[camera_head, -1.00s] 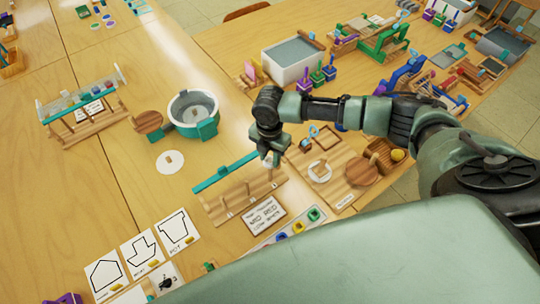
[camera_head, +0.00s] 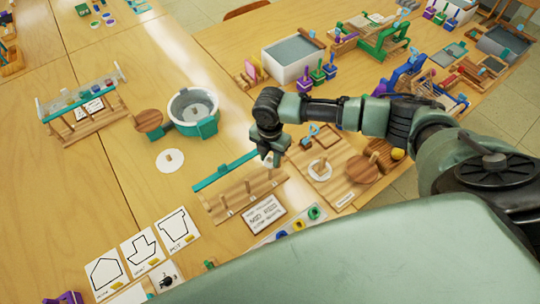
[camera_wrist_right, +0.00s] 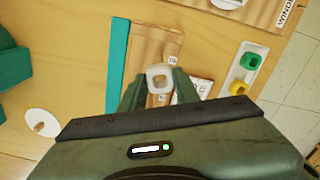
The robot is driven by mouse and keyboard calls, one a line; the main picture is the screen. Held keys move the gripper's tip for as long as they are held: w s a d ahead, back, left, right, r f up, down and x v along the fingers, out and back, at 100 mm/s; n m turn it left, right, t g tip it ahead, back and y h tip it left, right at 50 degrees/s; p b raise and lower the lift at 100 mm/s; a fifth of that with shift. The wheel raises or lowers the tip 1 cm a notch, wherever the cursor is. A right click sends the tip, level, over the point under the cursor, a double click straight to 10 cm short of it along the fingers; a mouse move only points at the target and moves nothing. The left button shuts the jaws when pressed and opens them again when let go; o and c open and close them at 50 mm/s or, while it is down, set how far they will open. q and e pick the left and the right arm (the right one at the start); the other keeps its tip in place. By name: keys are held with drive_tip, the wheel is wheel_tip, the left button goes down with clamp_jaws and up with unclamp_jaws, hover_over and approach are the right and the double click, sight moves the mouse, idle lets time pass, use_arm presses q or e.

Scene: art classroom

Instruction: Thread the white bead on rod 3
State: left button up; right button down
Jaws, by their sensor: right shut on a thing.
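My right gripper (camera_head: 268,158) hangs over the right end of a wooden rod board (camera_head: 243,198) with a teal bar (camera_head: 224,171) along its back edge. Several short upright rods stand in a row on the board. In the right wrist view, my right gripper (camera_wrist_right: 160,84) is shut on the white bead (camera_wrist_right: 160,69), a rounded square ring with its hole facing the camera. The board (camera_wrist_right: 152,43) lies below it with small number labels, partly covered by the bead and fingers. I cannot tell whether a rod is inside the hole. My left gripper is not in view.
A printed card (camera_head: 264,213) lies before the board. A tray with blue, yellow and green beads (camera_head: 298,226) is beside it. A wooden board with a disc on a peg (camera_head: 320,168) stands close on the right. A teal-based round pot (camera_head: 194,113) stands behind left.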

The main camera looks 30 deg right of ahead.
drive_tip(key=shift+p, duration=0.3)
idle(0.5)
drive_tip(key=shift+f, duration=0.25)
idle(0.5)
drive_tip(key=shift+f, duration=0.3)
idle(0.8)
drive_tip(key=shift+f, duration=0.5)
idle(0.5)
drive_tip(key=c, duration=0.9)
unclamp_jaws()
drive_tip(key=shift+c, duration=0.2)
drive_tip(key=shift+r, duration=0.1)
